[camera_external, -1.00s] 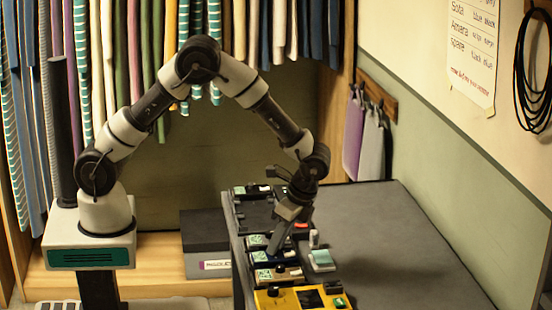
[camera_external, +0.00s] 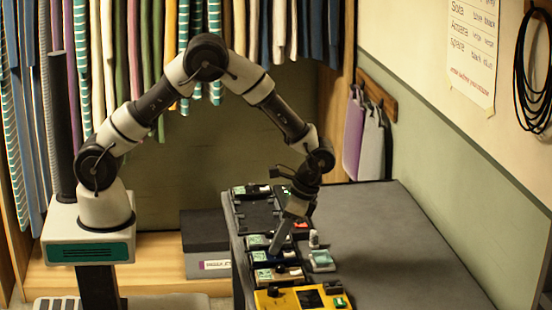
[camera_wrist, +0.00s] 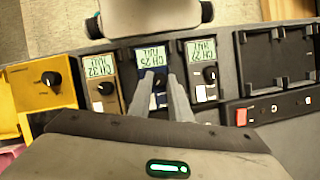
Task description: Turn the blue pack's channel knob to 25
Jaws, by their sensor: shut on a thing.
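The blue pack (camera_wrist: 152,70) sits in the row, between a tan pack (camera_wrist: 106,88) and a black pack (camera_wrist: 200,75). Its small green display (camera_wrist: 150,57) appears upside down in the wrist view and seems to read CH 25. My gripper (camera_wrist: 160,80) is shut on the blue pack's knob, which shows only partly as a dark patch between the fingertips. In the external view my gripper (camera_external: 274,251) points down at the blue pack (camera_external: 258,257), which it partly covers.
A yellow unit (camera_wrist: 40,85) stands left of the packs in the wrist view. The tan and black packs' knobs are close beside my fingers. An empty black rack (camera_wrist: 275,60) and a panel with a red switch (camera_wrist: 270,108) lie to the right. The grey table (camera_external: 400,250) is clear on its right.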

